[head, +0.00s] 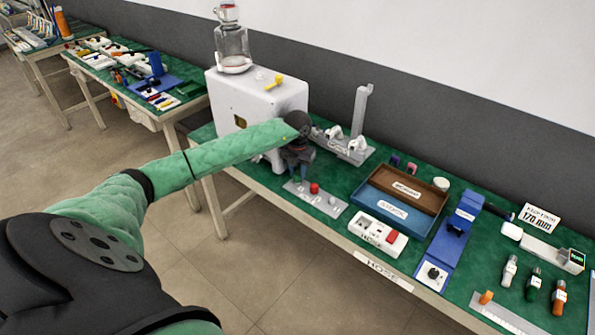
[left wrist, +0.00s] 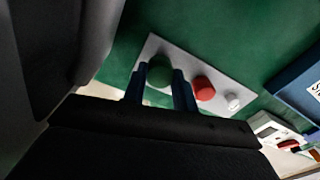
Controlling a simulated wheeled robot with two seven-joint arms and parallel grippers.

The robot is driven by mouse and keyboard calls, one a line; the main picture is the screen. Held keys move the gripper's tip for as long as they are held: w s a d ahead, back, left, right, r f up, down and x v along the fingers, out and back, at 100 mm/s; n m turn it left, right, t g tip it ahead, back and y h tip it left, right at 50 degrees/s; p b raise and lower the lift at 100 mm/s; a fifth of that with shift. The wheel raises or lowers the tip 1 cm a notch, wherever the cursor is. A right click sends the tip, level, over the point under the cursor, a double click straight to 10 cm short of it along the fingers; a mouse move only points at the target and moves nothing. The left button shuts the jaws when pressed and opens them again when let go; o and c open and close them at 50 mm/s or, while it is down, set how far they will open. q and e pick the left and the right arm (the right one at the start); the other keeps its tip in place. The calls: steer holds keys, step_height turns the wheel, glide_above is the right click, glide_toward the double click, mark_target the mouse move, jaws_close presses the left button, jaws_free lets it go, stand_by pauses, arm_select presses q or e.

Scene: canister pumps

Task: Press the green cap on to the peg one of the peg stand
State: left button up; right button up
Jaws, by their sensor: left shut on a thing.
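The peg stand is a pale grey plate (head: 325,203) near the front edge of the green table, below my left gripper (head: 298,178). In the left wrist view the plate (left wrist: 218,72) lies under my left gripper (left wrist: 159,84), which is shut on the round green cap (left wrist: 160,70). The green cap is over the left end of the plate; whether it touches a peg there is hidden. A red cap (left wrist: 204,88) is in the middle of the stand and a small white peg (left wrist: 234,102) is at the right end. My right gripper is not in view.
A white box (head: 245,100) with a glass bottle stands behind my left arm. A grey fixture (head: 355,150) is behind the stand. To the right are a white switch box (head: 378,236), a blue tray (head: 372,207) and a brown tray (head: 408,189).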

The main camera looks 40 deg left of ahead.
arm_select(q)
steer(key=shift+f+b, duration=0.5)
steer(key=shift+f, duration=0.15)
stand_by(0.9)
steer(key=o, duration=1)
step_height(320, 180, up, 6)
steer(key=shift+r+b, duration=0.15)
steer(key=shift+b, duration=1)
steer(key=shift+r, duration=0.75)
